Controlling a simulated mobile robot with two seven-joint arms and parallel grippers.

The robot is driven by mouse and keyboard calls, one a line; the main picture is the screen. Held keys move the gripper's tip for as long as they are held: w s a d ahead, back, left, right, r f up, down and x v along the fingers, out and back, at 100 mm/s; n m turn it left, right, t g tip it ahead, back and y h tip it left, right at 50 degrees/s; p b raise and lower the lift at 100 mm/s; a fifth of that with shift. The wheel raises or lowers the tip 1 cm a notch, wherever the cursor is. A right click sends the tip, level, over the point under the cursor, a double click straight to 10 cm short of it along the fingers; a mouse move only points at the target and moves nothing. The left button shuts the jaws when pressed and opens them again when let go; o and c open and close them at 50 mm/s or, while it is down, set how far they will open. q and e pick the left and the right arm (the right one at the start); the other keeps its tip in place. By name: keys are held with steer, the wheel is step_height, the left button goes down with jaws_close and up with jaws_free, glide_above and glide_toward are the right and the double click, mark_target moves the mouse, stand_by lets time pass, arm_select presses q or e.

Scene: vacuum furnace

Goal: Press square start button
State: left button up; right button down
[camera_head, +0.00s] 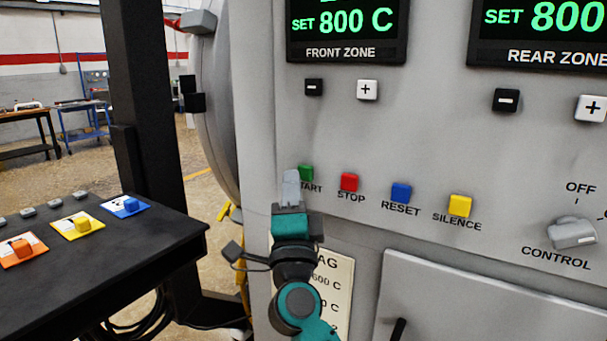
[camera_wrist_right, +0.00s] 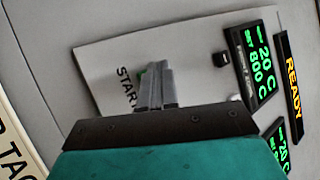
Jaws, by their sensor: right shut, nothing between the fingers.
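The green square start button (camera_head: 306,172) is on the grey furnace panel, at the left end of the button row. My right gripper (camera_head: 291,178) is shut and empty, its fingertips just left of the button in the head view and partly covering the START label. In the right wrist view a sliver of the green button (camera_wrist_right: 142,76) shows beside the shut fingertips (camera_wrist_right: 157,64), which hide most of it. I cannot tell whether the fingertips touch it. My left gripper is not in view.
Red stop (camera_head: 349,182), blue reset (camera_head: 401,193) and yellow silence (camera_head: 460,205) buttons sit to the right. A control knob (camera_head: 573,233) is further right. Displays with plus and minus keys are above. A black table (camera_head: 150,262) with coloured blocks stands at left.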

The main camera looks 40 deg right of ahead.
steer(key=shift+d, duration=0.1)
steer(key=shift+w+d, duration=0.2)
steer(key=shift+d, duration=0.1)
steer(key=shift+w+d+p, duration=0.15)
steer(key=shift+d+p, duration=0.2)
steer(key=shift+d, duration=0.1)
stand_by(0.7)
steer(key=shift+a, duration=0.1)
steer(key=shift+s+a, duration=0.35)
steer(key=shift+a, duration=0.35)
steer(key=shift+a, duration=0.1)
